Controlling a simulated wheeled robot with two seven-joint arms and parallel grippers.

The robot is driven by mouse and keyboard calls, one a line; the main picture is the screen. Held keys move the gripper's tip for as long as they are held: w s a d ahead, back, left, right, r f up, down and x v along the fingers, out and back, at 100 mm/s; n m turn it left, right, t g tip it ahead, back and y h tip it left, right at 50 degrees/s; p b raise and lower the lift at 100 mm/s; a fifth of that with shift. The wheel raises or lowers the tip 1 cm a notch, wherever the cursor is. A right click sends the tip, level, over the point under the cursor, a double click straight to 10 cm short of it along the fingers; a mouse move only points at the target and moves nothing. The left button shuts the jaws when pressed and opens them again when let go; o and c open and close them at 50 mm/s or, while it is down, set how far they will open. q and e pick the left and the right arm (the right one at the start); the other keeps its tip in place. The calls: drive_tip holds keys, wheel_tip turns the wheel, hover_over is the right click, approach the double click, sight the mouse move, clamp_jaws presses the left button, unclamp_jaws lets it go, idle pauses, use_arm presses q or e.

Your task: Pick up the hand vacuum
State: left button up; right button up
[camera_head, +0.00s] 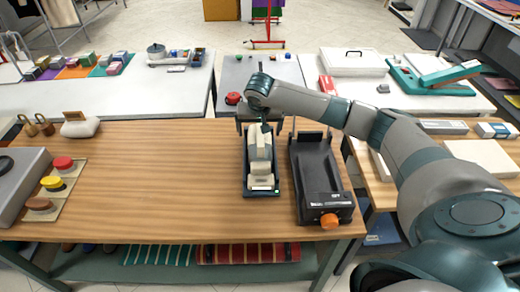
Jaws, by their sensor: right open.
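I cannot tell for certain which thing is the hand vacuum. A dark narrow tray (248,184) on the wooden table (150,165) holds pale, blocky pieces (261,160). Close to its right lies a black device (316,168) with an orange knob (329,221) at its near end. My right gripper (266,127) points down over the far end of the tray and is open. Its wrist hides part of what lies behind it. It does not appear to hold anything, but the fingers are small and dark here. My left gripper is not in view.
On the table's left are a grey machine (22,180), a board with red, yellow and brown knobs (62,184) and a pale block with a brown handle (80,127). The table's left middle is clear. White tables stand behind; a teal press (432,78) is at right.

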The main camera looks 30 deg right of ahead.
drive_tip(key=shift+w+f, duration=0.15)
drive_tip(key=shift+f, duration=0.25)
drive_tip(key=shift+d, duration=0.1)
drive_tip(key=shift+d+f+p, duration=0.15)
drive_tip(key=shift+f+p, duration=0.35)
drive_tip(key=shift+p, duration=0.15)
drive_tip(key=p+x, duration=0.1)
drive_tip(key=x, duration=0.2)
drive_tip(key=shift+w+d+f, duration=0.1)
drive_tip(key=shift+f, duration=0.45)
drive_tip(key=shift+w+r, duration=0.1)
drive_tip(key=c, duration=2.2)
drive_tip(key=shift+o, duration=0.2)
